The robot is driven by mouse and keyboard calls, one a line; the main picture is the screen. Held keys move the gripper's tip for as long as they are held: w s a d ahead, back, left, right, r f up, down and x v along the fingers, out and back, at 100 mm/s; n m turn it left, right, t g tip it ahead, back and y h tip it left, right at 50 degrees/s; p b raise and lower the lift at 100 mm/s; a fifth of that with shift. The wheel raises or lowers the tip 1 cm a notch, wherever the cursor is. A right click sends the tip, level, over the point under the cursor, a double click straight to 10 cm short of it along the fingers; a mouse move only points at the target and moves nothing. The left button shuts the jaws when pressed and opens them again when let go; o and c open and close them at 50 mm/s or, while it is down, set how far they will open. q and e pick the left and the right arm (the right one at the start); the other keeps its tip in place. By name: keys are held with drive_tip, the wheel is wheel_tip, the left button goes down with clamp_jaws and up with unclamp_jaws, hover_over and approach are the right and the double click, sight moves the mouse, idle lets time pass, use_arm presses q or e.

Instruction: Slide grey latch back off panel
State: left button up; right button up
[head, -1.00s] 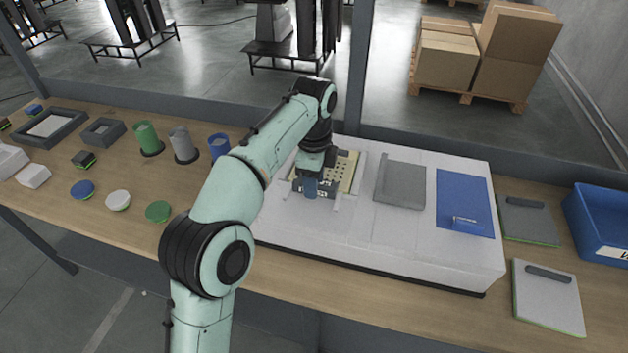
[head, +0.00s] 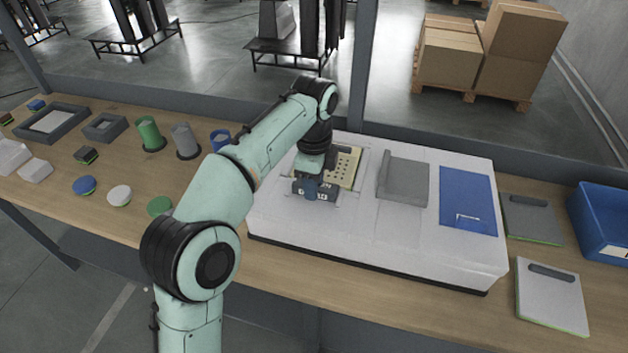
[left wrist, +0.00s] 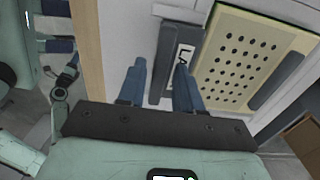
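The perforated cream panel (head: 345,168) sits in the white housing; in the left wrist view (left wrist: 245,62) it has rows of dark holes and a dark grey bar along its right side. The grey latch (head: 327,194) is at the panel's near-left edge, partly hidden by my gripper. In the left wrist view the latch (left wrist: 157,82) has a raised dark grey bar and a white label. My left gripper (head: 311,187) is over the latch. Its blue fingers (left wrist: 160,64) are apart, one on each side of the bar; contact is unclear. My right gripper is out of view.
Right of the panel, the housing (head: 345,235) holds a grey plate (head: 404,182) and a blue panel (head: 467,195) with a small handle. Grey boards and a blue bin (head: 603,222) are farther right. Coloured cups, discs and trays stand left on the wooden table.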

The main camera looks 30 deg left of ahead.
use_arm(q)
drive_tip(key=shift+r, duration=0.1)
wheel_tip(320, 180, up, 13)
drive_tip(key=p, duration=0.6)
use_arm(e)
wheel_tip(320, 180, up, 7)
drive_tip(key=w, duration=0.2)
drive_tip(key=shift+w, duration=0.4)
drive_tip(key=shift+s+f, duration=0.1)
